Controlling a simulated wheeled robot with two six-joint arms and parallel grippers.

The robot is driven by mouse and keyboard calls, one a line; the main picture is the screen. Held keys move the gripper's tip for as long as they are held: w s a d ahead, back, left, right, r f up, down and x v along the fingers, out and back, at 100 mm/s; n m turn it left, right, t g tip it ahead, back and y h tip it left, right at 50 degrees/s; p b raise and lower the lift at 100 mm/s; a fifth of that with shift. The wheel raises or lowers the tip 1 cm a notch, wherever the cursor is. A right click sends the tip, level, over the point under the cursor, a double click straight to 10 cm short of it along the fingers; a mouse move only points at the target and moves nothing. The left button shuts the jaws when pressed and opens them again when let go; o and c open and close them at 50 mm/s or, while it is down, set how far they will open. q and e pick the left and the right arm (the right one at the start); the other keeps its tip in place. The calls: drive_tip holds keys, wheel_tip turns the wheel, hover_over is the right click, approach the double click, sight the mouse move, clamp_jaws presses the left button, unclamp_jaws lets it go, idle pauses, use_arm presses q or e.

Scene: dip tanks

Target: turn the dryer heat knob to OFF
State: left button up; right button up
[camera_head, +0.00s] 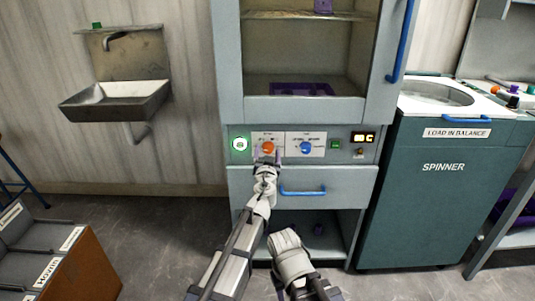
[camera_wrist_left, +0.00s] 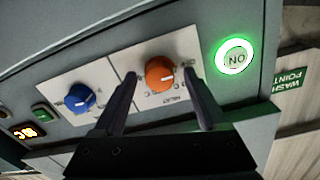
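The dryer (camera_head: 230,60) is a grey cabinet with a control panel across its middle. An orange knob (camera_head: 268,147), also in the left wrist view (camera_wrist_left: 158,74), sits on a white label plate; it looks like the heat knob, but the lettering is too small to read surely. Its white pointer mark points towards the right-hand finger in the wrist view. My left gripper (camera_head: 267,157) is in front of this knob. In the wrist view its fingers (camera_wrist_left: 162,68) are open, one on each side of the knob, with gaps visible.
A blue knob (camera_head: 306,147) on its own plate is close beside the orange one. A lit green ON button (camera_head: 240,144) is on the other side. A blue drawer handle (camera_head: 303,191) is below. The spinner (camera_head: 440,200) stands right; a sink (camera_head: 115,100) is left.

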use_arm(q)
drive_tip(key=s, duration=0.7)
drive_tip(key=shift+s+a, duration=0.15)
drive_tip(key=shift+s, duration=0.25)
